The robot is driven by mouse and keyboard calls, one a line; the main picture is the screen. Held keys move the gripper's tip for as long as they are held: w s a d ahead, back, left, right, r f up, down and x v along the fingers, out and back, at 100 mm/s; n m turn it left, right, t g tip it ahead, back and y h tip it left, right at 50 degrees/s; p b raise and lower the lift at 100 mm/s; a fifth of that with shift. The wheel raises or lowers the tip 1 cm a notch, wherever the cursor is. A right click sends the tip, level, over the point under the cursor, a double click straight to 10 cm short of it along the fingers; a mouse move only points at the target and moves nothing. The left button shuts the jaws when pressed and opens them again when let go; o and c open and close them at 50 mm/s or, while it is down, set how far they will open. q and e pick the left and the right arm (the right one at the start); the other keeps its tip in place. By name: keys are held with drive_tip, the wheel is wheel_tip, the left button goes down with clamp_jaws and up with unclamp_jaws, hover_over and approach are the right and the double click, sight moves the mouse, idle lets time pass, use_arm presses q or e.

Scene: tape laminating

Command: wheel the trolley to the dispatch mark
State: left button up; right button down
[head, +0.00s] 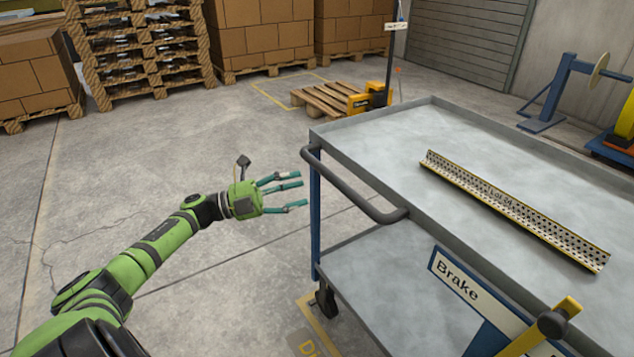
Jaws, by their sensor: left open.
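The trolley (370,140) has a grey tray top, a lower shelf (365,270) and blue legs. It fills the right half of the head view. A dark bar handle (355,190) sticks out from its left end. My left gripper (300,190) is open and empty, just left of the handle and apart from it in the picture. A "Brake" sign (457,279) is on the near side, with a yellow lever (540,330) beside it. A yellow floor mark (312,338) starting "Di" shows partly under the trolley. The right gripper is out of view.
A perforated angle strip (510,208) lies on the tray. A yellow pallet truck (372,98) with a wooden pallet (325,100) stands behind the trolley. Stacked cartons (262,40) line the back. Blue-framed equipment (550,100) stands at far right. Floor to the left is clear.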

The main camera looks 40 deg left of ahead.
use_arm(q)
drive_tip(key=shift+v, duration=1.6)
